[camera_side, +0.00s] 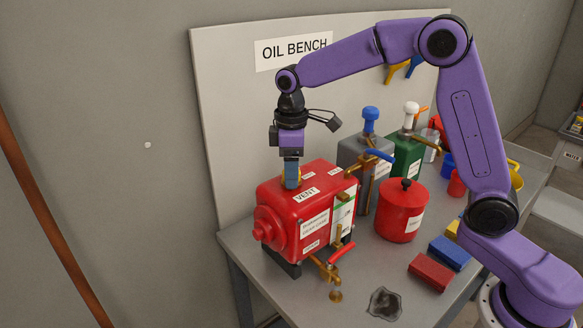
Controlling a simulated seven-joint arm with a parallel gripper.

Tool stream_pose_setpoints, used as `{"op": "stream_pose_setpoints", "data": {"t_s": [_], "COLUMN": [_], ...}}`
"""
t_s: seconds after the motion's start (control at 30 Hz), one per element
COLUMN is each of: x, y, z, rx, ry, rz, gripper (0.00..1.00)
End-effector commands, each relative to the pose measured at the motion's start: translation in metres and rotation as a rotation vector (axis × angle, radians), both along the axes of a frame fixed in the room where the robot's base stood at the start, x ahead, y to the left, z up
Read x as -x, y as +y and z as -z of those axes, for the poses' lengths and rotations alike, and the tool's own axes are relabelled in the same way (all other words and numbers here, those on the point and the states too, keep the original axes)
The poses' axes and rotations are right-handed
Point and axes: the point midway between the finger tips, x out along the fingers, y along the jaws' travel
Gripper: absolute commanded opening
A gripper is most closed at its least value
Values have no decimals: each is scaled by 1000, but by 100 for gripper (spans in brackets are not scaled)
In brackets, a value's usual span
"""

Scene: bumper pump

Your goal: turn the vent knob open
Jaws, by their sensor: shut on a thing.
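The red tank (300,222) stands on the bench at its left end, with a label reading VENT on its top. My gripper (291,176) points straight down from above and is shut on the knob. The fingers cover most of the knob, so its turn position cannot be told.
A brass tap with a red lever (341,254) sticks out from the tank's front. Right of the tank are a red lidded pot (401,213), grey (354,152) and green (408,158) pump cans, and red (431,272) and blue (449,252) blocks.

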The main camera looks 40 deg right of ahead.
Motion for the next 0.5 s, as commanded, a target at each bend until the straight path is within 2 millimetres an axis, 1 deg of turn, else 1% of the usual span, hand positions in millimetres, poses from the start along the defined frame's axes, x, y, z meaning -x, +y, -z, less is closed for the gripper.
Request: {"op": "stream_pose_setpoints", "data": {"t_s": [0.37,0.4,0.47,0.5], "x": [-2,-2,-1,-1], "y": [1,1,1,1], "z": [-2,-2,-2,-2], "rx": [-4,-4,-4,-3], "ry": [-9,-9,-8,-8], "rz": [-9,-9,-9,-9], "gripper": [31,68,87,87]}}
